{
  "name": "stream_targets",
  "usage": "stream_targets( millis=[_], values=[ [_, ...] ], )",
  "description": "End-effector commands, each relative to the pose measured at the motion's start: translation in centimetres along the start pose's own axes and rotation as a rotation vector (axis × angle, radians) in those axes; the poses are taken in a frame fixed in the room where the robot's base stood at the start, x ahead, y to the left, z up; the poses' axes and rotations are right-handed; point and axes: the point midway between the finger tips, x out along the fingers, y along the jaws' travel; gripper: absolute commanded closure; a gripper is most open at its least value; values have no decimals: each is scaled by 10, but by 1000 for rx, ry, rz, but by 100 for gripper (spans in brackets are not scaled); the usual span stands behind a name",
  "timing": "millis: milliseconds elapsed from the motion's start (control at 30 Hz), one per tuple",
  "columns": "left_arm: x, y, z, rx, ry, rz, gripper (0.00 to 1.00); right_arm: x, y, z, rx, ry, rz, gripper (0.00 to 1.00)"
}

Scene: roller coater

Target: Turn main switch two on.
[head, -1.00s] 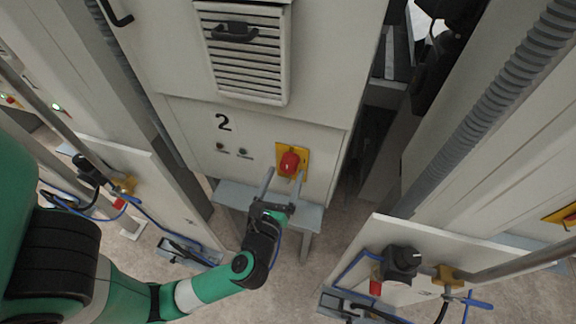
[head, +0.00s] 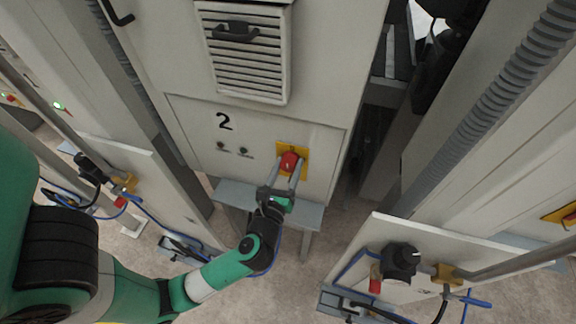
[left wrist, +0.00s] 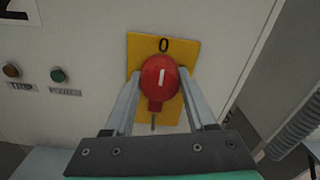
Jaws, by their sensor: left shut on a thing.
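The main switch of cabinet two is a red rotary knob (head: 289,160) on a yellow plate (head: 304,154), low on the cabinet front. In the left wrist view the knob (left wrist: 160,82) has a white mark that stands nearly upright, toward the "0" at the top of the yellow plate (left wrist: 139,48). My left gripper (head: 286,168) is at the knob, with one finger on each side of it. In the left wrist view the gripper (left wrist: 158,92) is shut on the knob. The knob's lower part and the plate's sides are partly hidden by the fingers. My right gripper is not in view.
Two small lamps, TRIP (left wrist: 11,70) and POWER (left wrist: 58,75), sit left of the switch. A grey ledge (head: 232,192) juts out below it. A dark gap lies right of the cabinet.

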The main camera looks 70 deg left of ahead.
Motion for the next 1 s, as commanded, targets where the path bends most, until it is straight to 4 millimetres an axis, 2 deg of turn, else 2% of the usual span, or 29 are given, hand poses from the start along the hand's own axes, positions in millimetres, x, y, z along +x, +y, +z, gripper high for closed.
stream_targets(
  millis=[267,467,1000],
  values=[
    [0,0,2,26,-1,0,100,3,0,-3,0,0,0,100],
    [0,-1,4,108,0,1,100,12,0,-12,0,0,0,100],
    [0,-1,5,576,1,0,100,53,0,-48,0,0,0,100]
  ],
)
